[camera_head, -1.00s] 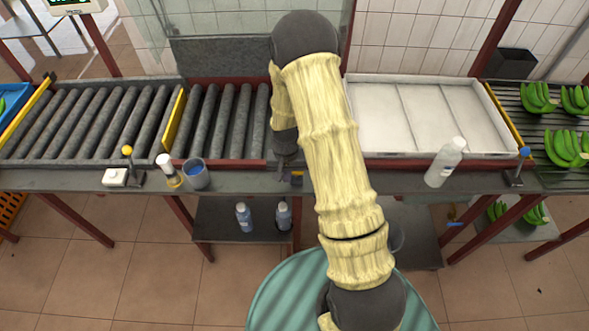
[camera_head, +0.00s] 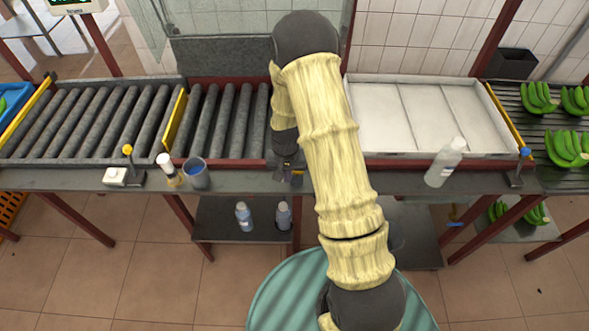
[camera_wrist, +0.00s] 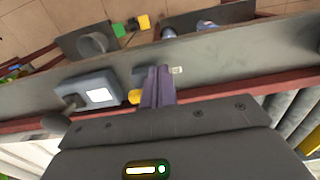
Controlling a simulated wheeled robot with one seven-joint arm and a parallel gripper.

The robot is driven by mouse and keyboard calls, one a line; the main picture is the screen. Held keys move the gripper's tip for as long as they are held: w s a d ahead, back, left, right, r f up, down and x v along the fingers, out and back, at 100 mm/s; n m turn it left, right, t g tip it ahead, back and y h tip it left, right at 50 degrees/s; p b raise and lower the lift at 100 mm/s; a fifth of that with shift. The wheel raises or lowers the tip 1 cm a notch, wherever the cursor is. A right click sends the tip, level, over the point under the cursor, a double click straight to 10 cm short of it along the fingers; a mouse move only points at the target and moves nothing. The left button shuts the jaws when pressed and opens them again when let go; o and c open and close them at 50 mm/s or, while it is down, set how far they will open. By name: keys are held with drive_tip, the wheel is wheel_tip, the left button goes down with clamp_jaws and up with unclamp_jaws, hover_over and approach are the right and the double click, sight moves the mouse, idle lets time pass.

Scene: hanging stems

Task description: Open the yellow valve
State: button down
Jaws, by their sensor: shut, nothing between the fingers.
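A small yellow part (camera_head: 298,179) shows at the front of the counter, partly covered by my gripper (camera_head: 285,176). I take it for the yellow valve, but its shape is not clear. In the wrist view the yellow part (camera_wrist: 134,97) shows just left of my fingers, by a dark blue piece. My gripper (camera_wrist: 157,70) is shut and empty, its fingers together over the counter. The fingers look right beside the yellow part; I cannot tell whether they touch it.
A grey box with a white panel (camera_wrist: 95,93) stands near the fingers. A blue-filled cup (camera_head: 196,173), a white-capped bottle (camera_head: 168,170) and a yellow-knobbed lever (camera_head: 128,152) stand left. A white bottle (camera_head: 444,162) leans right. Rollers (camera_head: 85,120) lie behind.

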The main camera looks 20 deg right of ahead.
drive_tip(key=shift+f+b, duration=0.75)
drive_tip(key=shift+f, duration=0.25)
drive_tip(key=shift+w, duration=0.15)
